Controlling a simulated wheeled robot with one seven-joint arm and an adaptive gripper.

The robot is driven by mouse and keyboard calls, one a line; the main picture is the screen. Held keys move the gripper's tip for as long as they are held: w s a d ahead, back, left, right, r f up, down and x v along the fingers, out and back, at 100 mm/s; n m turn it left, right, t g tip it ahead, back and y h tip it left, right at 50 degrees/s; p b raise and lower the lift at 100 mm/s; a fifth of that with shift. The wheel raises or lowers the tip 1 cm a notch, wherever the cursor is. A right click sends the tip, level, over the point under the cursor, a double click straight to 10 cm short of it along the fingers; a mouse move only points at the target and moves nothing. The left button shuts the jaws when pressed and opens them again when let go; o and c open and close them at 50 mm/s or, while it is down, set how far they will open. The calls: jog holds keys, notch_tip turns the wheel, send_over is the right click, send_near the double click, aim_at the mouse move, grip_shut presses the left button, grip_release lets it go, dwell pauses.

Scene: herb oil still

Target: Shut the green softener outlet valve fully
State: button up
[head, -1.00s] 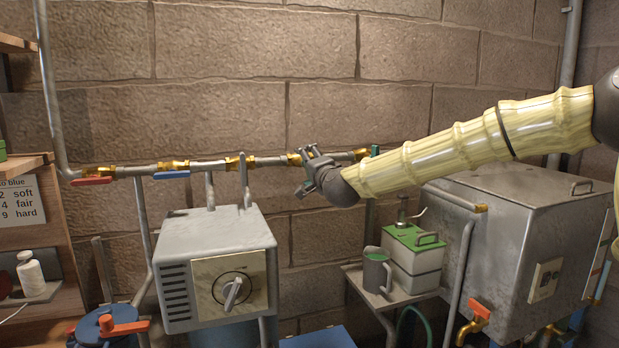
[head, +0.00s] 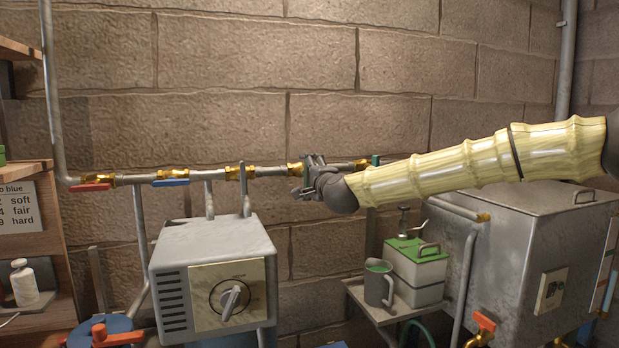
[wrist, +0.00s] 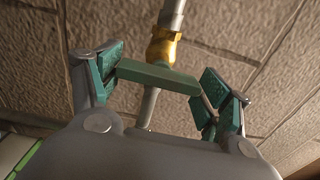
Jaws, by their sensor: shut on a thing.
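A green valve lever (wrist: 158,77) lies crosswise over the grey pipe (wrist: 172,16) below a brass fitting (wrist: 162,47) in the wrist view. My gripper (wrist: 163,80) has its green-padded fingers at the two ends of this lever, shut on it. In the head view my gripper (head: 314,178) is at the wall pipe, by a brass fitting (head: 296,169), and hides the lever there. Another green handle (head: 375,160) stands upright near the pipe's right end, just above my arm.
On the same pipe are a red lever (head: 90,187) and a blue lever (head: 170,183). Below stand a grey box with a dial (head: 213,258), a shelf with a grey jug (head: 378,286) and a green-topped canister (head: 416,268), and a metal tank (head: 515,230).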

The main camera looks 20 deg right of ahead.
jog(key=shift+d+r, duration=0.1)
jog(key=o, duration=1)
jog(key=shift+o, duration=0.2)
jog(key=shift+s, duration=0.1)
jog(key=s, duration=1.1)
jog(key=shift+s+d, duration=0.2)
jog(key=shift+s, duration=0.2)
